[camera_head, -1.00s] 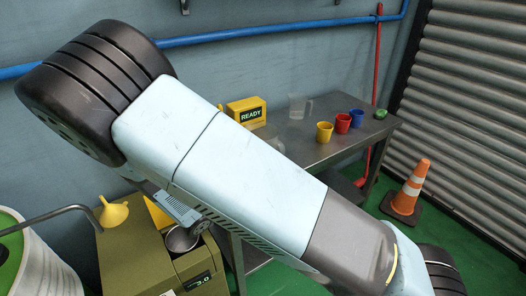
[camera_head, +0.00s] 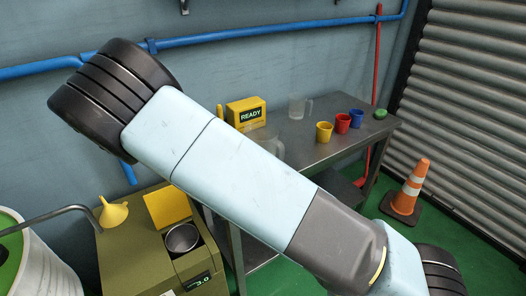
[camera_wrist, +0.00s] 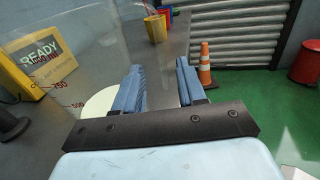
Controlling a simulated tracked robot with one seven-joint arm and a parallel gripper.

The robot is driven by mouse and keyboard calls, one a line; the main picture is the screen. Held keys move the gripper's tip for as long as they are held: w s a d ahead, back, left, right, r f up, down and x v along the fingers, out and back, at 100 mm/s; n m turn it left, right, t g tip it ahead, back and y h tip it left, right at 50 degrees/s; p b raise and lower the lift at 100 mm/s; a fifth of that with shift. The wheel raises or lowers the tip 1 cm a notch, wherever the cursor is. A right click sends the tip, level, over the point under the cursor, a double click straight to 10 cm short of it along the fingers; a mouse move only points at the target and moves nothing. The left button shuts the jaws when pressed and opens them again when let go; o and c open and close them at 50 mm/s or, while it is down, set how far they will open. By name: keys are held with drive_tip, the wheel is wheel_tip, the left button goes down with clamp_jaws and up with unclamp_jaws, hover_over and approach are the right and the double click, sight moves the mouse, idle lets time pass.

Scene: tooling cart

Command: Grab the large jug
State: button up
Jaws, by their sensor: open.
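A large clear jug (camera_wrist: 88,60) with orange volume marks fills the left of the wrist view, very close. Its pale round base shows beside the left finger. In the head view the near clear jug (camera_head: 268,137) stands on the bench, its lower part hidden behind my arm. A second clear jug (camera_head: 297,106) with a handle stands farther back and looks smaller. My gripper (camera_wrist: 158,88) is open with nothing clearly between its blue fingers. The left finger overlaps the jug's right side; I cannot tell whether they touch. My arm hides the gripper in the head view.
The metal bench (camera_head: 300,150) also holds a yellow READY box (camera_head: 246,112), yellow (camera_head: 324,132), red (camera_head: 342,123) and blue (camera_head: 356,118) cups and a green item (camera_head: 380,114). An olive machine (camera_head: 150,250) with a metal pot stands lower left. A cone (camera_head: 407,187) stands right.

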drive_tip(key=x, duration=0.4)
drive_tip(key=shift+d+f, duration=0.1)
drive_tip(key=shift+d, duration=0.05)
drive_tip(key=shift+s, duration=0.1)
drive_tip(key=shift+c, duration=0.5)
clamp_jaws()
